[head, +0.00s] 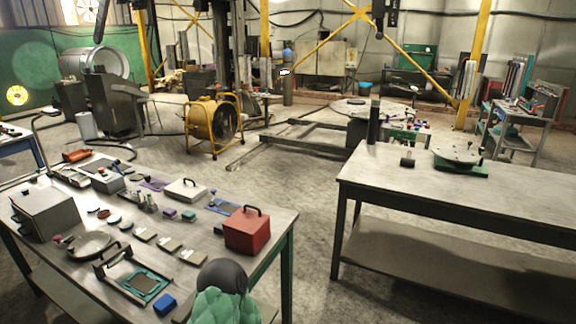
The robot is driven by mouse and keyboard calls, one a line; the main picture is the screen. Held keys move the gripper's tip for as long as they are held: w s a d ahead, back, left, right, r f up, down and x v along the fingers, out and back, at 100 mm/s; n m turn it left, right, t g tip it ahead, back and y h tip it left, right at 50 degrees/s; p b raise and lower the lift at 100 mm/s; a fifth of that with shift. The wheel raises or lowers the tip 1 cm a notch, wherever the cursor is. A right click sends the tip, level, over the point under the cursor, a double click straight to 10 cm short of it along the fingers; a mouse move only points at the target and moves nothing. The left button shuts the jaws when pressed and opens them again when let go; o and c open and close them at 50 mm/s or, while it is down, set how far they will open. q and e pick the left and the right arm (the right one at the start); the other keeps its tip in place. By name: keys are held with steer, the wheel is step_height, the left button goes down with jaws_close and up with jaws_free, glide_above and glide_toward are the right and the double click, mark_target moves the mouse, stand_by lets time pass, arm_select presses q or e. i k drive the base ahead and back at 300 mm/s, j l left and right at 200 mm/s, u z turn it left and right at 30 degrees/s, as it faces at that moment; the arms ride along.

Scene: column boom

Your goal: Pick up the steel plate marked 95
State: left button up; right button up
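Several small flat plates lie in a slanting row on the left workbench (215,236). One plate (146,234) is at the row's left, a middle plate (169,245) is beside it, and another plate (192,257) is nearest the front right. They have pale markings, too small to read, so I cannot tell which is marked 95. Neither of my grippers is in view.
A red box (246,231) stands right of the plates. A teal-framed tray (143,284) and a blue block (165,304) lie in front. A grey box (45,212) stands at the left. Floor separates this bench from the right bench (480,210).

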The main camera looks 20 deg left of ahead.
mark_target(170, 246)
steer(key=i+u, duration=0.15)
steer(key=u, duration=0.3)
steer(key=i+l+u, duration=0.1)
steer(key=u, duration=0.35)
steer(key=i+l+u, duration=0.15)
steer(key=u, duration=0.3)
steer(key=l+u, duration=0.25)
steer(key=u, duration=0.2)
steer(key=i+l+u, duration=0.1)
steer(key=l+u, duration=0.15)
steer(key=u, duration=0.15)
